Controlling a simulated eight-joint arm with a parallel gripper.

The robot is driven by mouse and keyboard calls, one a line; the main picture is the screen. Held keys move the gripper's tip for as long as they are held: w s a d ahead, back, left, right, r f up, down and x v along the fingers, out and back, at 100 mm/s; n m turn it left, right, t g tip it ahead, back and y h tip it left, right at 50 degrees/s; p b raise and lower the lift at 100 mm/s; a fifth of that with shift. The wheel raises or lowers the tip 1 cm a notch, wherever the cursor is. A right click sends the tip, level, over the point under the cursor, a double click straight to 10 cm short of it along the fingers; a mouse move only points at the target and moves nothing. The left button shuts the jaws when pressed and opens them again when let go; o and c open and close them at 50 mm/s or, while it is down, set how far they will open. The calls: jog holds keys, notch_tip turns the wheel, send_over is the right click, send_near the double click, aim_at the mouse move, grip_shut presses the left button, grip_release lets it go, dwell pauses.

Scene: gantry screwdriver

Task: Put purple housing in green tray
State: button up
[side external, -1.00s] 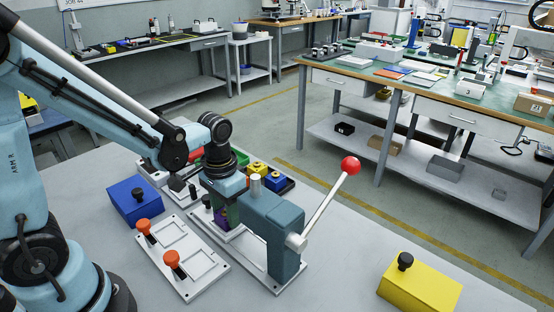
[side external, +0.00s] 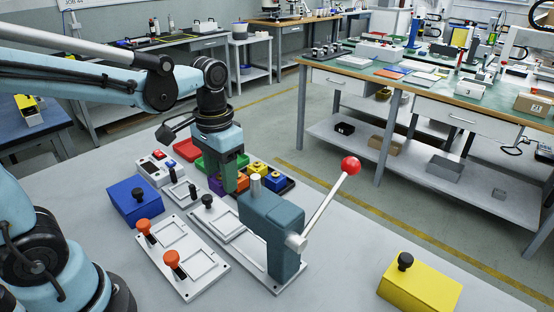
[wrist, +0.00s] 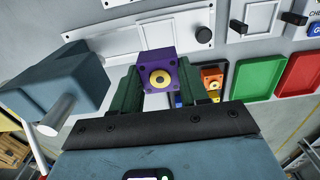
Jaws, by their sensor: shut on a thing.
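The purple housing (side external: 215,185) is a purple block with a yellow ring on its face, clear in the wrist view (wrist: 161,60). My gripper (side external: 229,184) is shut on it, with one green finger on each side in the wrist view. It holds the housing raised, behind the teal lever press (side external: 273,218). The green tray (side external: 203,163) lies behind my gripper and is partly hidden by it. In the wrist view the green tray (wrist: 257,76) is to the right of the housing and looks empty.
A red tray (side external: 187,149) lies beyond the green one. Orange, yellow and blue housings (side external: 274,181) stand in a dark tray to the right. The press's red-knobbed lever (side external: 349,167) sticks up. A control box (side external: 154,169) and blue block (side external: 134,200) are at left.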

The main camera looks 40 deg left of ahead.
jog(key=shift+w+a+r, duration=0.2)
jog(key=shift+w, duration=0.15)
jog(key=w+a, duration=1)
jog(key=w, duration=0.3)
jog(key=a+f, duration=0.2)
jog(key=a, duration=0.1)
jog(key=a+f, duration=0.3)
jog(key=a, duration=0.1)
jog(key=w+a+f, duration=0.1)
jog(key=a+f, duration=0.1)
jog(key=a, duration=0.2)
jog(key=shift+w+f, duration=0.1)
jog(key=shift+f, duration=2.3)
jog(key=shift+f, duration=0.15)
jog(key=o, duration=1.2)
